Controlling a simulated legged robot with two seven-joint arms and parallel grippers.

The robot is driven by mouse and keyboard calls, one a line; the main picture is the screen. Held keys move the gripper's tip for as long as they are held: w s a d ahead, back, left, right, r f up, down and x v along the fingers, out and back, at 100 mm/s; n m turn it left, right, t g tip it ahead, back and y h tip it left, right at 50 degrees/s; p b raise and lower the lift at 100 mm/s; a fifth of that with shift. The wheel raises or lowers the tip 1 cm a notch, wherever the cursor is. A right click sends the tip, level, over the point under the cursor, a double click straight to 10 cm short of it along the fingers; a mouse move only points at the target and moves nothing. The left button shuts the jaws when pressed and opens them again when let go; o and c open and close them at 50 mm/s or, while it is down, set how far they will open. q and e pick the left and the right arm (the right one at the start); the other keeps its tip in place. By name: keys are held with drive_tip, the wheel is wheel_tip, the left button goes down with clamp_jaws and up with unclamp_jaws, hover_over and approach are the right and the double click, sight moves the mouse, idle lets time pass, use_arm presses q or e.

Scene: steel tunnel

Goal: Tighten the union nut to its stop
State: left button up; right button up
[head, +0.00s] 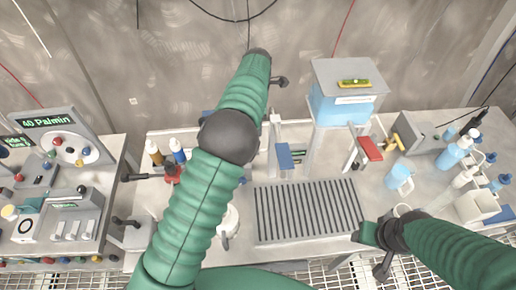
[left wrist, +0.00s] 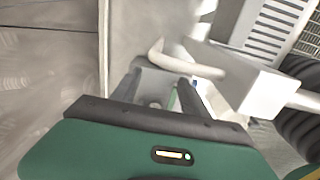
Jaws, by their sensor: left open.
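I cannot pick out the union nut with certainty in either view. In the left wrist view my left gripper (left wrist: 158,92) is open. Its two dark fingers reach towards a pale grey fixture, and a white curved pipe or lever (left wrist: 183,62) crosses just beyond the fingertips. I cannot tell whether the fingers touch it. A white block (left wrist: 262,92) with a rod stands to the right of the fingers. In the head view my left arm reaches up across the bench, and its gripper is hidden. My right gripper (head: 369,234) is at the bench's front right; its fingers are unclear.
A ribbed drain grate (head: 306,211) lies mid-bench. A blue tank (head: 343,104) with a spirit level (head: 354,83) on top stands behind it. A red-handled lever (head: 369,149) is beside the tank. Bottles (head: 457,150) crowd the right; a control panel (head: 64,138) stands left.

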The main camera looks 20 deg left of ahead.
use_arm(q)
drive_tip(key=f, duration=0.5)
drive_tip(key=f+p, duration=0.1)
drive_tip(key=f, duration=0.4)
drive_tip(key=w+f+p, duration=0.1)
drive_tip(key=f, duration=0.5)
drive_tip(key=shift+a, duration=0.3)
drive_tip(key=shift+a+f, duration=0.1)
drive_tip(key=shift+f, duration=0.2)
drive_tip(key=shift+a+f, duration=0.15)
drive_tip(key=shift+a, duration=0.05)
use_arm(e)
drive_tip(key=shift+a+r, duration=0.25)
drive_tip(key=shift+r, duration=0.3)
drive_tip(key=shift+a+r, duration=0.25)
drive_tip(key=shift+r, duration=0.3)
